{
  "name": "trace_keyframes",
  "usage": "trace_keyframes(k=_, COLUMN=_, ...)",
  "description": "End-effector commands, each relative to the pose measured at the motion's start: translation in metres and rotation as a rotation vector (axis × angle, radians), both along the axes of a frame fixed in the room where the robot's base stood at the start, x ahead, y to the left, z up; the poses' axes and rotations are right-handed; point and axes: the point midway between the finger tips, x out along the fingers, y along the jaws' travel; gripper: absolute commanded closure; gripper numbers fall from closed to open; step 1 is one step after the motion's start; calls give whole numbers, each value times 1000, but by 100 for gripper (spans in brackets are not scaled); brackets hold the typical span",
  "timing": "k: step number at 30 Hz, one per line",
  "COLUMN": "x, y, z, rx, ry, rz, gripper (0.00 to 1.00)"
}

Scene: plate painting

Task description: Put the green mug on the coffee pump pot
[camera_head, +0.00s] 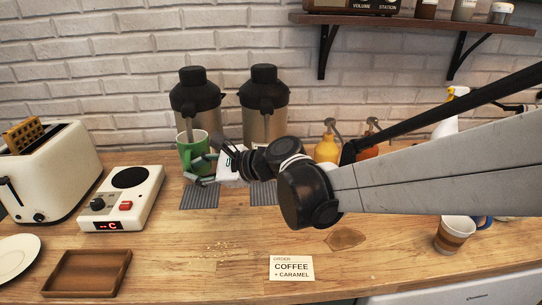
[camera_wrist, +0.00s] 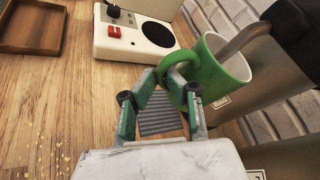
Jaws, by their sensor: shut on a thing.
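The green mug (camera_head: 186,150) is in front of the left coffee pump pot (camera_head: 196,103), close to its spout. In the wrist view the green mug (camera_wrist: 217,72) is a little tilted, and the grey spout (camera_wrist: 246,38) reaches over its open rim. My gripper (camera_wrist: 180,88) is shut on the mug's handle. In the head view my gripper (camera_head: 208,168) comes to the mug from the right. A second pump pot (camera_head: 264,104) stands to the right of the first. The mug's base and any contact with the mat below are hard to tell.
Grey ribbed mats (camera_head: 199,197) lie before the pots. A white scale-like device (camera_head: 124,198) and a toaster (camera_head: 52,170) stand left. A wooden tray (camera_head: 88,273), an order card (camera_head: 292,268) and a striped mug (camera_head: 455,234) are nearer. Syrup bottles (camera_head: 327,148) stand behind my arm.

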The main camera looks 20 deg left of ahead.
Motion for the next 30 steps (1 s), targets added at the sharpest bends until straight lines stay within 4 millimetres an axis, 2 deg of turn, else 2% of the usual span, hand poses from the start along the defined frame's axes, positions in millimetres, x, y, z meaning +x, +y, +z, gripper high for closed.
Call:
trace_keyframes(k=3, x=-6, y=8, z=6, rx=2, ry=-2, rz=34, gripper=100)
trace_keyframes(k=5, x=-7, y=9, z=2, rx=3, ry=-3, rz=42, gripper=100)
trace_keyframes(k=13, x=-8, y=10, z=-42, rx=3, ry=-3, rz=45, gripper=100)
trace_keyframes(k=20, x=-7, y=9, z=-58, rx=3, ry=-3, rz=45, gripper=100)
trace_keyframes(k=27, x=-7, y=10, z=-87, rx=3, ry=-4, rz=44, gripper=100)
trace_keyframes(k=30, x=-8, y=9, z=-91, rx=3, ry=-3, rz=43, gripper=100)
